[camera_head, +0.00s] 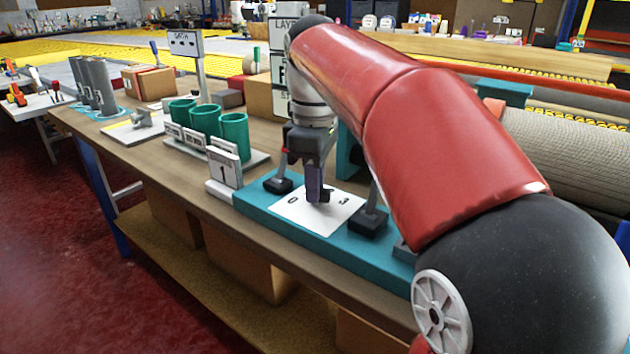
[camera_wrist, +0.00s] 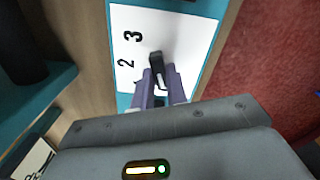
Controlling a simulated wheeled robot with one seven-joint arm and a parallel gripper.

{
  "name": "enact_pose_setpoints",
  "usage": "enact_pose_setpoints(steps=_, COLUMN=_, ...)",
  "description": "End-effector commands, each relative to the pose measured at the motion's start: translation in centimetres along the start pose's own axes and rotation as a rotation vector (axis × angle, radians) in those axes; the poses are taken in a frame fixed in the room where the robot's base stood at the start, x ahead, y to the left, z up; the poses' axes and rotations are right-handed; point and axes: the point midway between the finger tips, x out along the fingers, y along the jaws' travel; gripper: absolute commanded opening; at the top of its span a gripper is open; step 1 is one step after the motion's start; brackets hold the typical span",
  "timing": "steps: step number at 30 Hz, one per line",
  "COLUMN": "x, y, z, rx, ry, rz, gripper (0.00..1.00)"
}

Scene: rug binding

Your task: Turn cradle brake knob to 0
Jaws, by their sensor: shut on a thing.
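The cradle brake knob (camera_wrist: 157,62) is a small dark bar standing on a white dial plate (camera_head: 290,213). The plate lies on a teal console (camera_head: 262,207). In the head view, 0 shows on the plate's left and 3 on its right. In the wrist view, 2 and 3 show left of the knob; the 0 does not show. My gripper (camera_head: 318,197) reaches down over the plate. Its purple fingers (camera_wrist: 158,78) are shut on the knob, hiding part of it. I cannot tell which number the knob points to.
Black lever boxes stand on the console left (camera_head: 278,185) and right (camera_head: 368,222) of the plate, close to my gripper. A sign reading 1 (camera_head: 223,171) stands at the console's left end. Green cups (camera_head: 234,134) stand farther left on the bench. My arm covers the right side.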

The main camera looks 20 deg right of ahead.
Motion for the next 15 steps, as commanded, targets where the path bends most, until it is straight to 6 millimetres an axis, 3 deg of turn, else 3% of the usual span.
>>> enact_pose_setpoints(steps=8, x=-0.07, y=-0.01, z=-0.1, rx=-0.004, ry=0.003, rz=0.002, gripper=0.0)
enact_pose_setpoints(steps=9, x=-0.07, y=-0.01, z=-0.1, rx=-0.003, ry=0.003, rz=0.002, gripper=0.17)
enact_pose_setpoints(steps=13, x=-0.06, y=-0.01, z=-0.08, rx=-0.002, ry=0.002, rz=0.001, gripper=0.34)
enact_pose_setpoints(steps=15, x=-0.04, y=-0.01, z=-0.06, rx=-0.002, ry=0.002, rz=0.001, gripper=0.36)
